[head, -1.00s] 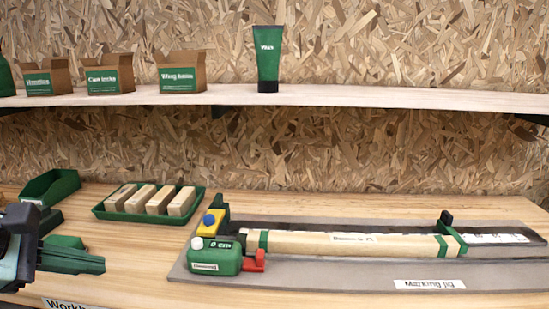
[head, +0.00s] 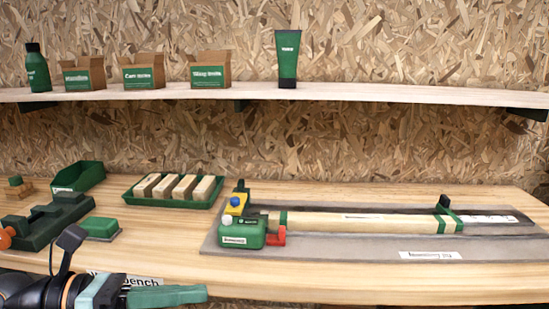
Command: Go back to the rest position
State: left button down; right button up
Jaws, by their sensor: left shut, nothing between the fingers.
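My left gripper (head: 196,294) is at the bottom left of the head view, low at the front edge of the workbench (head: 330,284). Its green fingers point right and are together, with nothing between them. It partly covers the bench's label. My right gripper is not in view. The marking jig (head: 500,254) lies on the bench at the right, apart from the gripper. A pale wooden bar (head: 350,222) with green bands lies along the jig. A green block with a red part (head: 242,232) sits at its left end.
A green tray (head: 135,200) holds several wooden blocks. A shelf (head: 400,93) with boxes, a bottle and a tube crosses above. The front middle of the bench is clear.

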pick_arm(q)
jog(key=w+a+f+n+t, duration=0.1)
jog(key=w+f+n+t, duration=0.3)
jog(key=n, duration=0.6)
jog(key=w+a+f+n+t, duration=0.1)
jog(key=w+n+t, duration=0.1)
jog(key=n+t, duration=0.6)
jog(key=s+a+f+n+y, duration=0.1)
jog(key=a+f+n+y, duration=0.2)
jog(key=f+n+y, duration=1.15)
jog(key=s+d+f+n+g+h+p, duration=0.15)
jog(key=s+f+n+g, duration=0.4)
jog(key=f, duration=0.55)
jog(key=s+d+f+n+g, duration=0.25)
jog(key=s+f+n, duration=0.35)
jog(key=s+f, duration=0.35)
jog(key=a+r+p, duration=0.4)
jog(key=r+p, duration=0.5)
jog(key=p, duration=0.3)
jog(key=shift+s+t, duration=0.15)
jog(key=shift+t, duration=0.25)
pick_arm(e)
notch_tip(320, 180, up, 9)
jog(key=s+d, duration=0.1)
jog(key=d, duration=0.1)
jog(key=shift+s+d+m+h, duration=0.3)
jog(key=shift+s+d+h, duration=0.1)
